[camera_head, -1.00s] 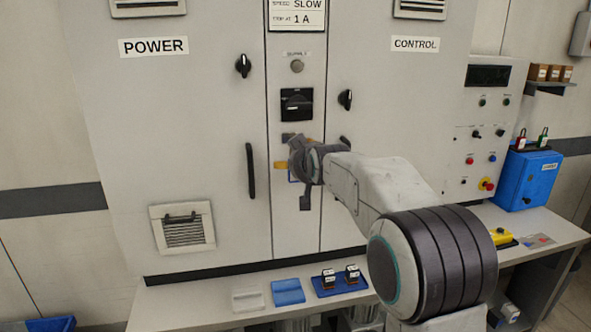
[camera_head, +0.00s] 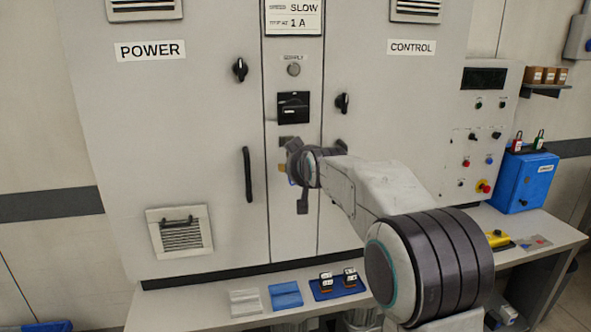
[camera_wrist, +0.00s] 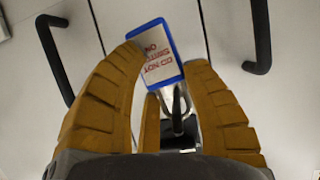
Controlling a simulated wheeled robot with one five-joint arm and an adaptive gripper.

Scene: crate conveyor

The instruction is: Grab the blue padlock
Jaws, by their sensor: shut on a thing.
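The blue padlock (camera_wrist: 181,62) shows in the wrist view, with a white label in red print that reads upside down there. Its metal shackle (camera_wrist: 177,103) points to the bottom of the picture, near a dark fitting on the cabinet; I cannot tell whether it is still hooked there. My gripper (camera_wrist: 166,58) is shut on the padlock, its brown fingers on the two sides of the body. In the head view my gripper (camera_head: 287,172) is at the cabinet's middle strip, below the black rotary switch (camera_head: 293,107). The wrist hides most of the padlock there.
Door handles stand out on both sides, the left one (camera_head: 247,174) clear in the head view. A shelf below holds a grey tray (camera_head: 245,302), a blue tray (camera_head: 286,295) and a dark blue tray (camera_head: 323,294) with two small blocks. A blue box (camera_head: 525,184) stands right.

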